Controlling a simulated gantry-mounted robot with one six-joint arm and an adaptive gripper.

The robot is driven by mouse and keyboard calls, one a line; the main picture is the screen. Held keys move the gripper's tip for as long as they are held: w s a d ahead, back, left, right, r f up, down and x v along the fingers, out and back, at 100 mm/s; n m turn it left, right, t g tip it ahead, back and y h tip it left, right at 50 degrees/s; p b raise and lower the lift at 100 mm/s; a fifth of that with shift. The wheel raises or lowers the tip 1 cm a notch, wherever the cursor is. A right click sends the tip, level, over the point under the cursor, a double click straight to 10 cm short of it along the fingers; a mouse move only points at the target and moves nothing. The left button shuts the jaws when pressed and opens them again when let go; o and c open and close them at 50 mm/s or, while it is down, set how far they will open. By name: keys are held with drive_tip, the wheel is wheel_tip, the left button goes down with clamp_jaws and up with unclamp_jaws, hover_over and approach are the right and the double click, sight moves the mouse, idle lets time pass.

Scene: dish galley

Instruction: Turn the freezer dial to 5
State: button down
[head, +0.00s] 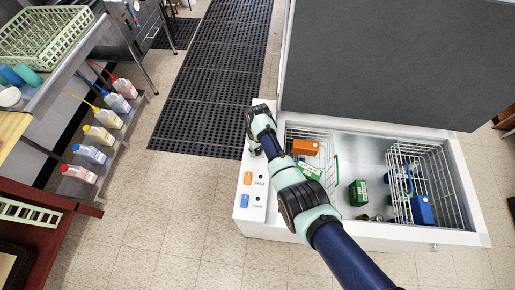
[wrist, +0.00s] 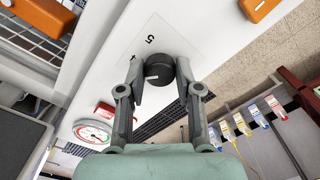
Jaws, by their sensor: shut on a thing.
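The white chest freezer (head: 465,238) stands with its lid up, and its control strip runs along the left rim. My gripper (head: 256,118) is at the far end of that strip and hides the dial in the head view. In the wrist view the freezer dial (wrist: 159,69) is a round black knob on a pale scale plate. The fingers of my gripper (wrist: 160,76) are shut on it, one on each side. A printed 5 (wrist: 150,41) shows just beyond the knob, with another mark, partly hidden, to its left. I cannot make out the dial's pointer.
An orange switch (head: 248,178) and a blue switch (head: 245,201) sit on the same strip. Wire baskets (head: 398,150) and boxes are inside the freezer. A round gauge (wrist: 93,132) shows in the wrist view. Bottles (head: 92,135) stand on a shelf at left; the floor between is clear.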

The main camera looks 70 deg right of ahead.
drive_tip(key=m, duration=0.4)
drive_tip(key=shift+m, duration=0.3)
drive_tip(key=m, duration=0.3)
drive_tip(key=shift+m, duration=0.4)
drive_tip(key=m, duration=0.3)
drive_tip(key=shift+p, duration=0.3)
drive_tip(key=shift+m, duration=2)
drive_tip(key=c, duration=0.8)
unclamp_jaws()
drive_tip(key=shift+o, duration=0.2)
